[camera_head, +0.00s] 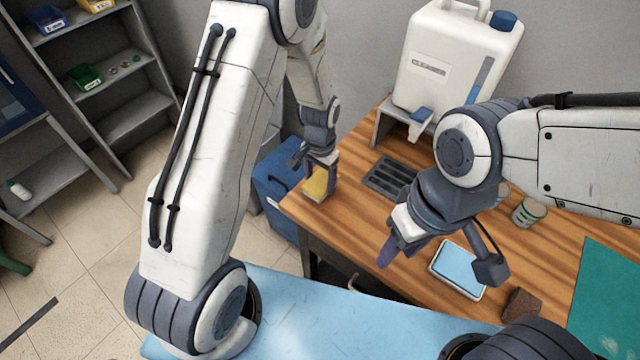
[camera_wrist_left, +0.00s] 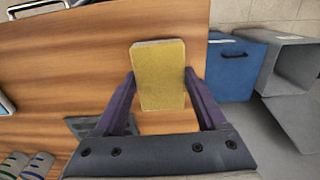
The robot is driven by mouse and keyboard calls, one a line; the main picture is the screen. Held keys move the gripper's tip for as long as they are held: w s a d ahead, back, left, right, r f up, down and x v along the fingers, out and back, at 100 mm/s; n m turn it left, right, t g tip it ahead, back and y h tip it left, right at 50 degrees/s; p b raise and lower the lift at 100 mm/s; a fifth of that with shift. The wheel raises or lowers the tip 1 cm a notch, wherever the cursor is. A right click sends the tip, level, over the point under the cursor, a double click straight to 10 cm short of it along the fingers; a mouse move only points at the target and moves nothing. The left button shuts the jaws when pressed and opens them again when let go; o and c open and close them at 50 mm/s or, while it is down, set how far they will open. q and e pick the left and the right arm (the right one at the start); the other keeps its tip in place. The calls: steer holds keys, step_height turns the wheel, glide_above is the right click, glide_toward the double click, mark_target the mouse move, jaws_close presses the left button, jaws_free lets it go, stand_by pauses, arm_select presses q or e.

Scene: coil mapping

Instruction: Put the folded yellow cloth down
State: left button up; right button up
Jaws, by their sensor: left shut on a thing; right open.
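The folded yellow cloth (camera_head: 318,186) is at the left corner of the wooden table (camera_head: 375,212). My left gripper (camera_head: 320,180) is shut on it. In the left wrist view the cloth (camera_wrist_left: 160,75) is a flat yellow block between the two purple fingers (camera_wrist_left: 160,90), with wood beneath it. I cannot tell whether it touches the table. My right gripper (camera_head: 400,245) is over the middle of the table, apart from the cloth; its fingers look open and empty.
A dark drain grate (camera_head: 390,178) lies right of the cloth. A blue-topped tray (camera_head: 458,268), a brown block (camera_head: 522,305), a can (camera_head: 529,211) and a green mat (camera_head: 608,295) are further right. A white canister (camera_head: 455,60) stands behind. A blue bin (camera_head: 278,185) is beside the table.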

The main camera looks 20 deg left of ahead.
mark_target(320, 182)
arm_select(q)
step_height(320, 182, down, 2)
steer(key=shift+f+p, duration=0.25)
steer(key=shift+p, duration=0.1)
steer(key=shift+f, duration=0.4)
steer(key=shift+f, duration=0.1)
